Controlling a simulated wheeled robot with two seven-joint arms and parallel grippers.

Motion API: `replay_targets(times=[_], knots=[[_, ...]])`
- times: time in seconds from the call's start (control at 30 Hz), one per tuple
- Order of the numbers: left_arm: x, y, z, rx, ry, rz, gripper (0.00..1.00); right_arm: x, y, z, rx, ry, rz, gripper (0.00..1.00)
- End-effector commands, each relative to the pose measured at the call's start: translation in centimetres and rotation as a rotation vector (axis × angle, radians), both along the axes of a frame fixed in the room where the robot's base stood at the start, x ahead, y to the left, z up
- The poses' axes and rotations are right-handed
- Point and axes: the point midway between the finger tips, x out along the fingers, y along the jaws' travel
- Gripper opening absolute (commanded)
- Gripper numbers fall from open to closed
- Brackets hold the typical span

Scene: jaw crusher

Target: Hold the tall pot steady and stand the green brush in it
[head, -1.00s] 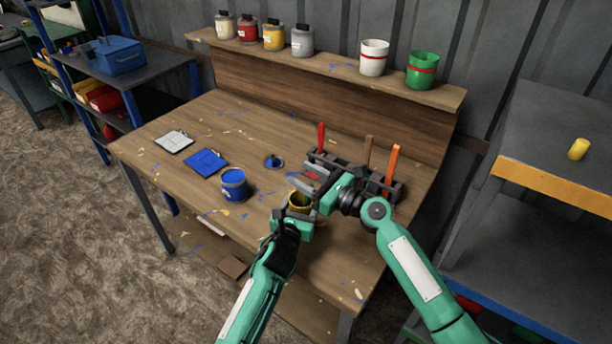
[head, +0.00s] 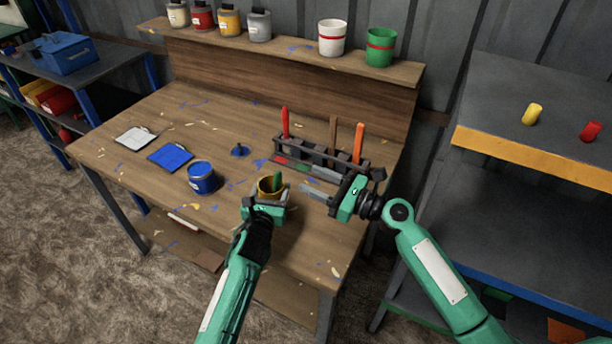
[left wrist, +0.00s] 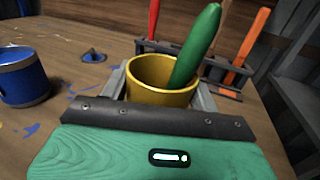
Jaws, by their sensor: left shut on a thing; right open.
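The tall pot (head: 265,188) is yellow and stands on the workbench near its front right. My left gripper (head: 266,200) is shut on it, with a finger on each side of the pot in the left wrist view (left wrist: 163,85). The green brush (head: 278,181) stands in the pot, leaning to the right. Its green handle rises above the rim in the left wrist view (left wrist: 198,45); its lower end is hidden inside the pot. My right gripper (head: 322,192) is open and empty, to the right of the pot and apart from the brush.
A dark rack (head: 320,158) behind the pot holds red, brown and orange handled tools. A blue can (head: 201,178) stands left of the pot. A blue pad (head: 170,157) and a white pad (head: 136,138) lie further left. Jars and cups line the back shelf (head: 290,50).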

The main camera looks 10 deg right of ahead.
Motion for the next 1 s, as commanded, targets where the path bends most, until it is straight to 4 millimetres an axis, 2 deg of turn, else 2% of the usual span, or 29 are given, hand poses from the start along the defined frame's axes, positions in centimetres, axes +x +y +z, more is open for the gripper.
replay_targets(times=[0.33, 0.37, 0.47, 0.5, 0.83, 1.0], knots=[[0.0, 0.0, 0.0, 0.0, 0.001, 0.0, 0.35, 0.0, 0.0, 0.0, 0.0, 0.0, 0.0, 0.47], [0.0, 0.0, 0.0, 0.0, 0.0, 0.0, 0.65, 0.0, 0.0, 0.0, 0.0, 0.0, 0.0, 0.47], [0.0, 0.0, 0.0, 0.0, 0.0, 0.0, 0.85, 0.0, 0.0, 0.0, 0.0, 0.0, 0.0, 0.47], [0.0, 0.0, 0.0, 0.0, 0.0, 0.0, 0.87, 0.0, 0.0, 0.0, 0.0, 0.0, 0.0, 0.47], [-0.3, 0.1, -0.1, 0.001, 0.0, 0.0, 0.87, 0.0, 0.0, 0.0, 0.0, 0.0, 0.0, 0.47], [-2.3, 0.8, -0.1, 0.003, -0.001, -0.001, 0.87, 0.0, 0.0, 0.0, 0.0, 0.0, 0.0, 0.47]])
